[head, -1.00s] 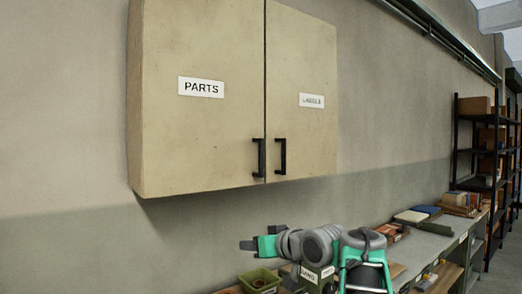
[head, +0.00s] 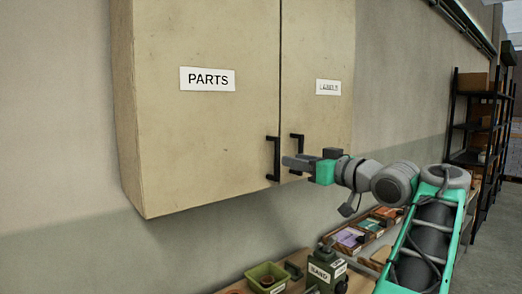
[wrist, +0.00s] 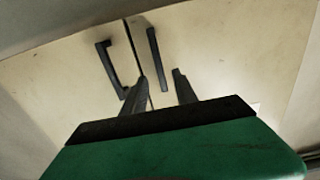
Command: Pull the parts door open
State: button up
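The parts door (head: 205,140) is the left door of a beige wall cabinet, with a white PARTS label (head: 207,79). It looks shut. Its black bar handle (head: 274,158) is upright at the lower right corner. My gripper (head: 287,162) points left at this handle, its tips just right of it in the head view and overlapping the lower part of the labels door's handle (head: 297,145). In the wrist view my gripper (wrist: 162,80) is open, with one handle (wrist: 153,55) appearing between the fingers, seemingly the parts one. Contact cannot be told.
The labels door (head: 325,120) adjoins on the right, its handle close to the parts handle. Bare wall (head: 60,150) lies left of the cabinet.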

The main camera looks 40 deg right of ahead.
aim_at(279, 155)
jog(key=w+p, duration=0.2)
jog(key=w, duration=0.6)
jog(key=shift+r, duration=0.1)
jog(key=shift+s, duration=0.1)
grip_shut()
dwell(1.1)
